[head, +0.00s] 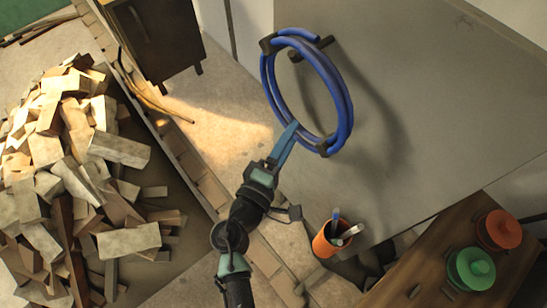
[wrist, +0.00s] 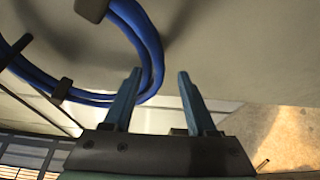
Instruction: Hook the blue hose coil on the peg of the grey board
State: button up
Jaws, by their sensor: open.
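The blue hose coil (head: 345,105) is a ring of several turns with dark ties, in front of the grey board (head: 450,110). The dark peg (head: 297,56) of the board shows inside the ring, just under its top, and the coil hangs around it. Whether the hose rests on the peg is hard to tell. My gripper (head: 292,127) is at the coil's lower left in the head view. In the wrist view my gripper (wrist: 160,75) is open, with nothing held; the coil (wrist: 150,45) curves past behind the left finger.
An orange cup (head: 325,243) with tools stands below the board. A wooden bench (head: 425,275) with a green and a red lidded item is at lower right. A wood pile (head: 90,170) fills the left, with a dark cabinet (head: 155,40) behind. The board's right part is clear.

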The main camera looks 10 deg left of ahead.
jog(key=b+v, duration=0.3)
jog(key=v, duration=0.8)
jog(key=shift+s, duration=0.35)
jog(key=shift+a, duration=0.1)
